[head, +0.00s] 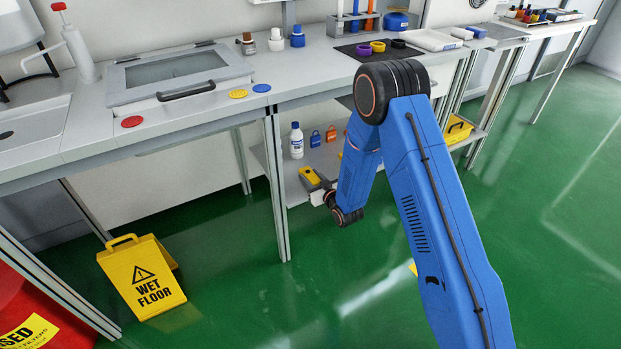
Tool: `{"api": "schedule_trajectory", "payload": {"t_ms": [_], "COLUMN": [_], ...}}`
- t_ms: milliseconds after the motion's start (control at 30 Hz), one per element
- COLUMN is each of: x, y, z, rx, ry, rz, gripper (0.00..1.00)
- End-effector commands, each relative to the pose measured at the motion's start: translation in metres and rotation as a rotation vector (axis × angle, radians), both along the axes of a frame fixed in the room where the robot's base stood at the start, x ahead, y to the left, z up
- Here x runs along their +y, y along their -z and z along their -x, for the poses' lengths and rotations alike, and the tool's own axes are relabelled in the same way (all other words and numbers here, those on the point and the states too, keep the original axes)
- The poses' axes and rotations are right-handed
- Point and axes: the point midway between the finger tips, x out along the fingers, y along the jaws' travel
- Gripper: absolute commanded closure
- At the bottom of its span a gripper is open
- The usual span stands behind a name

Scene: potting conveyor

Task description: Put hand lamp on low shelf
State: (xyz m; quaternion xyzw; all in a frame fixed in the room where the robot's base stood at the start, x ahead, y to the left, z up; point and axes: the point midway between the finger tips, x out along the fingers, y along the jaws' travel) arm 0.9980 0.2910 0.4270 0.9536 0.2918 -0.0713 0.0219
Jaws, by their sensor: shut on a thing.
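My gripper (321,191) is at the end of my blue arm, at the low shelf (292,184) under the bench. It is shut on a yellow and dark grey hand lamp (311,177). The lamp is at the shelf's front part, tilted in the picture, its far end pointing up and left. I cannot tell whether the lamp touches the shelf. My arm hides the shelf's right part, and the fingertips are small and partly hidden.
On the low shelf stand a white bottle (296,141), a blue padlock (315,139) and an orange padlock (331,134). A bench leg (277,190) is left of my gripper. A yellow wet floor sign (143,278) stands on the green floor.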

Motion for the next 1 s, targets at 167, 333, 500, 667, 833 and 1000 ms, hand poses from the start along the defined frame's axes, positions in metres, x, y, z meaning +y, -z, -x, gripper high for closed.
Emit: {"api": "schedule_trajectory", "payload": {"t_ms": [167, 333, 500, 667, 833, 1000], "x": [0.0, 0.0, 0.0, -0.003, -0.018, -0.037], "y": [0.002, 0.002, 0.002, -0.001, -0.005, -0.01], "z": [0.0, 0.0, 0.0, 0.004, 0.026, 0.054], "rx": [0.0, 0.0, 0.0, 0.001, 0.002, 0.003], "ry": [0.0, 0.0, 0.0, 0.0, 0.001, 0.001], "rz": [0.0, 0.0, 0.0, 0.001, 0.0, 0.0], "gripper": [0.56, 0.42, 0.42, 0.42, 0.42, 0.42]}}
